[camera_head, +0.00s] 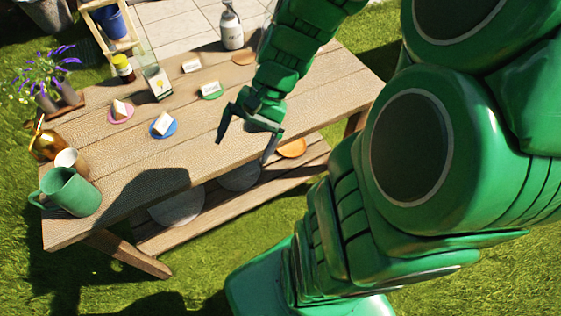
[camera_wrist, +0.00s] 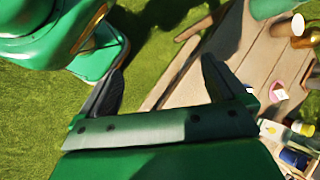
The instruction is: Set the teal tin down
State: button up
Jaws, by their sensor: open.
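I cannot make out a teal tin for certain in either view. The nearest match in colour is a green handled jug (camera_head: 75,194), upright at the left end of the wooden table (camera_head: 200,127); part of it shows at the top of the wrist view (camera_wrist: 272,7). My gripper (camera_head: 246,142) is open, with its fingers spread, by the table's front edge, well to the right of the jug. In the wrist view, nothing is between the fingers of my gripper (camera_wrist: 162,72), with grass and the table edge beyond.
A cream cup (camera_head: 70,160) and a gold can (camera_head: 46,144) stand by the jug. Pink (camera_head: 120,117) and blue (camera_head: 171,133) discs carry small pale blocks. A yellow-lidded jar (camera_head: 123,70), a spray bottle (camera_head: 231,28) and cards stand behind. The front middle is clear.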

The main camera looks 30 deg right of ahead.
jog(key=s+d+r+n+h, duration=0.1)
jog(key=s+r+n+h, duration=0.2)
jog(key=s, duration=0.3)
jog(key=s+r+n+h, duration=0.3)
jog(key=s+n, duration=0.1)
jog(key=s, duration=0.2)
jog(key=shift+d+r+n+h, duration=0.15)
jog(key=shift+d+n+h, duration=0.2)
jog(key=shift+n+h, duration=0.05)
dwell(0.6)
